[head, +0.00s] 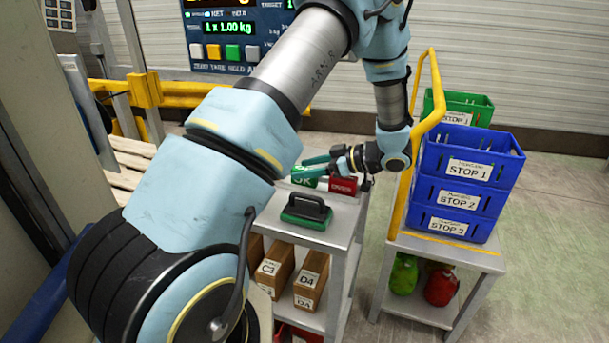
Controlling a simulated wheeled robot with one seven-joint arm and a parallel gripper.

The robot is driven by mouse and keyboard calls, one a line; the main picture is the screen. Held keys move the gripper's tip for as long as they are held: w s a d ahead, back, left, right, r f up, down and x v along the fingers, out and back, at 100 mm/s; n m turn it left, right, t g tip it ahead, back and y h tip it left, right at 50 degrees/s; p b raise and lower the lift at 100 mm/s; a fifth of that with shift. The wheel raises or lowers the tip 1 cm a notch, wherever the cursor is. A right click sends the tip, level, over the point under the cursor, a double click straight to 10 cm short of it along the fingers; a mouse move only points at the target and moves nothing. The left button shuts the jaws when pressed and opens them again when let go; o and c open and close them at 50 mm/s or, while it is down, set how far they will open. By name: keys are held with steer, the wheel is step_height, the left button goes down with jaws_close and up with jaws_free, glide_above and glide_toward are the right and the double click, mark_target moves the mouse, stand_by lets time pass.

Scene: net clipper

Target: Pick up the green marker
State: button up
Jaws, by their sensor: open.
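A green block (305,180) with white letters, seemingly "OK", stands on the top of the grey shelf cart (338,236); it is the likeliest green marker. My gripper (306,166) points left, its teal fingers apart, at the block's upper edge. From this view I cannot tell whether the fingers are above, around or touching it. A black-handled tool with a green base (307,211) lies nearer on the same top.
Brown boxes (311,281) labelled C3 and D4 fill the shelf below. At right, a cart with a yellow rail (398,190) carries stacked blue crates (462,200) and, behind, a green crate (463,104). Green and red bags (441,285) lie on its lower shelf.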

jaws_close()
stand_by(0.5)
steer(key=shift+r, duration=0.1)
